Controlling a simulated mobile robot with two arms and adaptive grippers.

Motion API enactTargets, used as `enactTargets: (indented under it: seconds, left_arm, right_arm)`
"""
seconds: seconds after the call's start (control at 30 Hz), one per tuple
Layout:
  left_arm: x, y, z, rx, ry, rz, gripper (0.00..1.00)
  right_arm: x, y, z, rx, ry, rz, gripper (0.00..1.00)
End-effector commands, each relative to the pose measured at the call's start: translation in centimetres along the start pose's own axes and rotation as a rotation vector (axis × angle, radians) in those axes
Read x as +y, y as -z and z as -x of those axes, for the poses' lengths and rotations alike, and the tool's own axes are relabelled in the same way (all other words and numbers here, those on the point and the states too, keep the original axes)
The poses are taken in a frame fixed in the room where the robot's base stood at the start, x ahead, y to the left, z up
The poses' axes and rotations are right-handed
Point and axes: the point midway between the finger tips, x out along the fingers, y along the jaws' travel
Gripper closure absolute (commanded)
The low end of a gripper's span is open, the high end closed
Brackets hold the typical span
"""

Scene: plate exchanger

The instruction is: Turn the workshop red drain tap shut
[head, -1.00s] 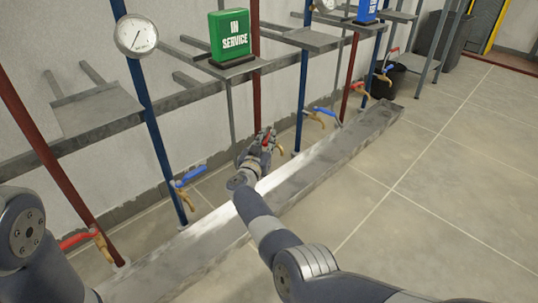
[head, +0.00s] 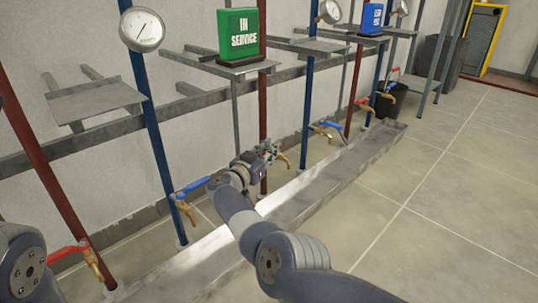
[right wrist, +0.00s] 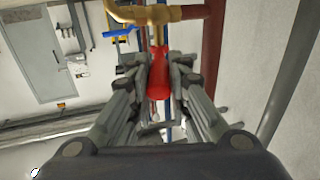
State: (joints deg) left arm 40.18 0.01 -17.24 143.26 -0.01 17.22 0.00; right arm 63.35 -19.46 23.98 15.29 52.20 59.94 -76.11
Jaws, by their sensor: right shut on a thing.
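My right gripper (head: 268,152) is at a tap on the dark red pipe (head: 263,100) below the green "IN SERVICE" sign (head: 239,34). In the right wrist view its fingers (right wrist: 160,85) are shut on either side of the red tap handle (right wrist: 158,80). The brass tap body (right wrist: 155,14) lies just beyond the handle. In the head view the brass spout (head: 284,162) shows to the right of the gripper, which mostly hides the handle. My left gripper is out of view.
A blue-handled tap (head: 190,187) is near my right forearm. Another red-handled tap (head: 68,253) is at the lower left, with more taps further right. A long metal trough (head: 330,172) runs below them. The floor at the right is clear.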

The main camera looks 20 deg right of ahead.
Motion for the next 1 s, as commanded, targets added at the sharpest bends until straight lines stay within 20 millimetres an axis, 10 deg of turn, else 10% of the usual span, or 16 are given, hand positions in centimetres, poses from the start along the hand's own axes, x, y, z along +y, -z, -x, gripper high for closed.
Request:
enactTargets:
  seconds: [0.73,0.77,0.83,1.0]
  left_arm:
    - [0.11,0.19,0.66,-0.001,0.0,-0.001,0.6]
    - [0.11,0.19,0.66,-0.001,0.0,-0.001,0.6]
    - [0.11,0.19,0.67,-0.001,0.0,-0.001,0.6]
    - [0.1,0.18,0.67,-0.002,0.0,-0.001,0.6]
  right_arm:
    - [-0.05,0.14,-0.15,0.001,-0.015,-0.002,1.0]
    - [-0.05,0.15,-0.15,0.001,-0.015,-0.002,0.76]
    - [-0.03,0.14,-0.15,0.002,-0.016,-0.001,0.62]
    - [0.0,0.09,-0.11,0.001,-0.017,-0.001,0.62]
